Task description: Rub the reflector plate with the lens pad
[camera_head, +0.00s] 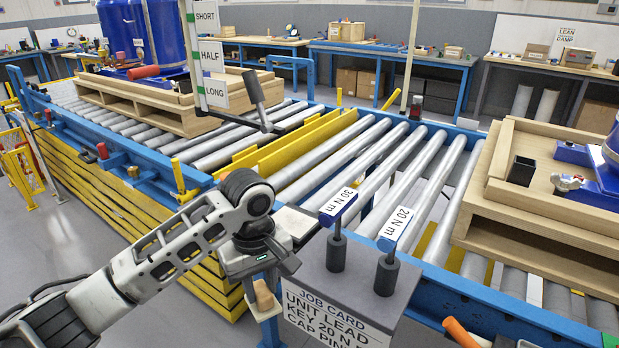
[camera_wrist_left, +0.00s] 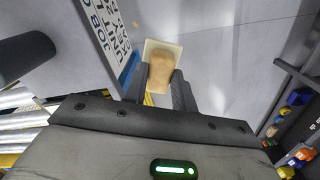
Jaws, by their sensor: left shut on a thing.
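My left gripper (camera_head: 265,284) points down beside the job card stand, at the conveyor's near edge. It is shut on a tan block-like piece, seemingly the lens pad (camera_head: 264,297); the pad also shows between the fingers in the left wrist view (camera_wrist_left: 160,72). A pale square plate (camera_head: 268,314) lies just below the pad and shows behind it in the left wrist view (camera_wrist_left: 150,47). I cannot tell whether the pad touches it, or whether it is the reflector plate. No other reflector plate can be clearly made out. My right gripper is out of view.
The grey job card stand (camera_head: 342,290), with 30 N m (camera_head: 338,212) and 20 N m (camera_head: 394,235) tagged tools, stands close right of the gripper. Blue conveyor rails and rollers (camera_head: 340,150) lie behind. A wooden pallet (camera_head: 535,225) sits at right. Floor at lower left is clear.

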